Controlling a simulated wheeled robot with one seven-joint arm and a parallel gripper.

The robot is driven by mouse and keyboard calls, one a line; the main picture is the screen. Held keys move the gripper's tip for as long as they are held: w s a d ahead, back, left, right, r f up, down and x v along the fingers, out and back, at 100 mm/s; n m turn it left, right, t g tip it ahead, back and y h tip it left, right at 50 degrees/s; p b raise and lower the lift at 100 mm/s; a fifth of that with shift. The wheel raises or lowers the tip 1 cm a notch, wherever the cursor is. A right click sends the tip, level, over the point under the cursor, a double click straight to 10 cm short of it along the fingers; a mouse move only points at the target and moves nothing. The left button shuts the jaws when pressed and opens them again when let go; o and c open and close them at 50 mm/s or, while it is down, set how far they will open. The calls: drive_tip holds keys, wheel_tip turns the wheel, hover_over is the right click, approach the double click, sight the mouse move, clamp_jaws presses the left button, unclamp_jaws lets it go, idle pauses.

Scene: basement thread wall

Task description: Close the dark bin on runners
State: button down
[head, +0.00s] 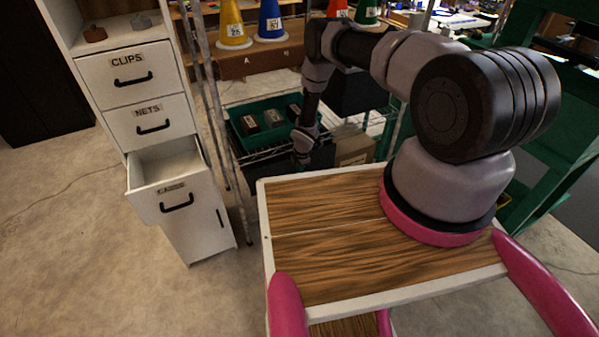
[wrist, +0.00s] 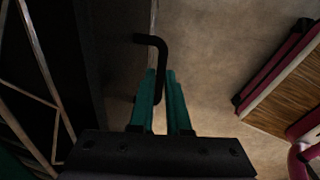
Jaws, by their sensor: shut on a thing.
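The dark bin (wrist: 105,55) shows in the wrist view as a dark face left of my fingers. Its black bent handle (wrist: 152,40) stands out from it and runs down between my fingers. My gripper (wrist: 160,75) has green fingers and is shut on this handle. In the head view my gripper (head: 303,158) is low in front of the wire rack, just beyond the wooden top. There the bin is mostly hidden by the arm, the rack and the wooden top, so how far out it stands is hard to tell.
A green tray (head: 262,121) with dark boxes sits on the wire rack, and a cardboard box (head: 353,149) is beside it. A white cabinet (head: 150,120) at left has its lowest drawer (head: 165,180) pulled out. Bare floor (head: 75,220) lies at left.

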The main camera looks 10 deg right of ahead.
drive_tip(key=shift+w+a+r, duration=0.1)
drive_tip(key=shift+w+a, duration=0.1)
drive_tip(key=shift+w, duration=0.5)
drive_tip(key=shift+w+a+f, duration=0.1)
drive_tip(key=shift+w+a, duration=0.15)
drive_tip(key=shift+w, duration=0.45)
drive_tip(key=shift+w+a+r, duration=0.1)
drive_tip(key=shift+w+a, duration=0.1)
drive_tip(key=shift+w, duration=0.5)
drive_tip(key=c, duration=0.9)
unclamp_jaws()
drive_tip(key=shift+w, duration=0.1)
drive_tip(key=r, duration=0.3)
drive_tip(key=s+r, duration=0.1)
drive_tip(key=r, duration=0.3)
drive_tip(key=s+r, duration=0.1)
drive_tip(key=r, duration=0.2)
drive_tip(key=shift+d+r, duration=0.25)
drive_tip(key=shift+d, duration=0.05)
